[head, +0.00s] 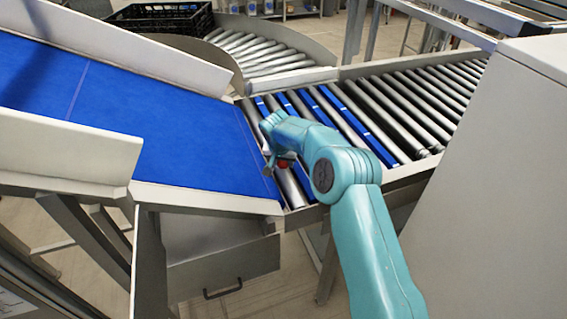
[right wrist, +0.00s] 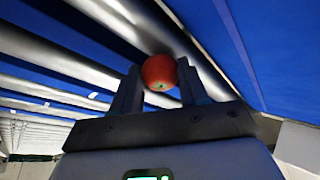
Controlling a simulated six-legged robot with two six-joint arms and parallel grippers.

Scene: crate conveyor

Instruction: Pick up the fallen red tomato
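In the head view, only a small part of the tomato (head: 283,163) shows under my right gripper (head: 276,160), over the first rollers beside the blue belt's end. I cannot tell whether the tomato still touches the surface below. My left gripper is in neither view.
The blue belt (head: 180,125) slopes in from the left between pale side walls. The roller conveyor (head: 400,110) runs to the upper right, with several blue strips among its rollers. A large pale cabinet (head: 500,190) stands close at the right. A black crate (head: 165,18) is at the back.

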